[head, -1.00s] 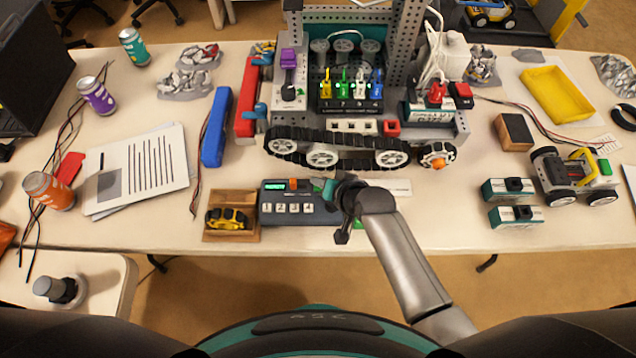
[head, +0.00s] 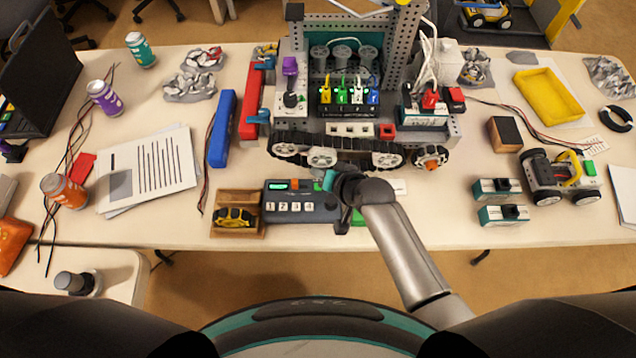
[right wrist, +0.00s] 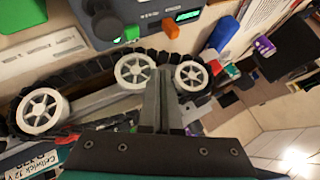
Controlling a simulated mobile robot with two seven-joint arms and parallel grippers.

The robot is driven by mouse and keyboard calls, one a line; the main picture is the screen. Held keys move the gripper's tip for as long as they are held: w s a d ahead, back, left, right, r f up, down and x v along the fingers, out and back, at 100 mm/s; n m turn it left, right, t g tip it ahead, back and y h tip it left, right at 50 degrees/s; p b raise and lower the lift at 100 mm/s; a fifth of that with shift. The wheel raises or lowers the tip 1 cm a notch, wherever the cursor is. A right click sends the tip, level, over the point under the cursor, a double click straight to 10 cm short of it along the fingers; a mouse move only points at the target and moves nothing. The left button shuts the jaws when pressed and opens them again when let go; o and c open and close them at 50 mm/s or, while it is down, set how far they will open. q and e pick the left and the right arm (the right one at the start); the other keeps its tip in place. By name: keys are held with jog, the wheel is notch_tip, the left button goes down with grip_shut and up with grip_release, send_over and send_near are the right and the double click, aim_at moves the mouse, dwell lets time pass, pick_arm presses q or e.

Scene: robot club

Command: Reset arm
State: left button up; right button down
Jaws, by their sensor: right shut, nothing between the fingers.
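A dark grey control box (head: 300,207) lies on the table in front of a tracked robot (head: 340,150). It has a row of numbered keys, a small display with green characters and an orange switch (head: 305,184); its right end is partly hidden by my gripper. My right gripper (head: 338,187) is over that end. In the right wrist view its fingers (right wrist: 161,95) are together and empty, in front of the robot's track and white wheels. My left gripper is not in view.
A wooden tray (head: 237,196) with a yellow and black part adjoins the box's left side. Two teal and white modules (head: 497,189) and a small wheeled robot (head: 560,176) stand right. Papers (head: 150,165) lie left. Table between box and modules is mostly clear.

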dwell(0.7)
jog(key=s+d+r+n+g+h, duration=0.2)
jog(key=s+d+r+h, duration=0.1)
jog(key=s+d+r, duration=0.45)
jog(key=s+d+r+n+g+h, duration=0.2)
jog(key=s+d+r, duration=0.2)
jog(key=s+d, duration=0.55)
jog(key=s+a+f+g+b, duration=0.1)
jog(key=s+f+b, duration=0.15)
jog(key=f, duration=1.25)
jog(key=s+f+b, duration=0.1)
jog(key=f+b, duration=0.3)
jog(key=f, duration=1.1)
pick_arm(q)
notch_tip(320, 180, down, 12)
jog(key=b, duration=0.5)
pick_arm(e)
jog(key=s+d+f+g, duration=0.1)
jog(key=s+d+f, duration=0.1)
jog(key=s+f, duration=1.3)
notch_tip(320, 180, down, 3)
jog(key=shift+d+r, duration=0.15)
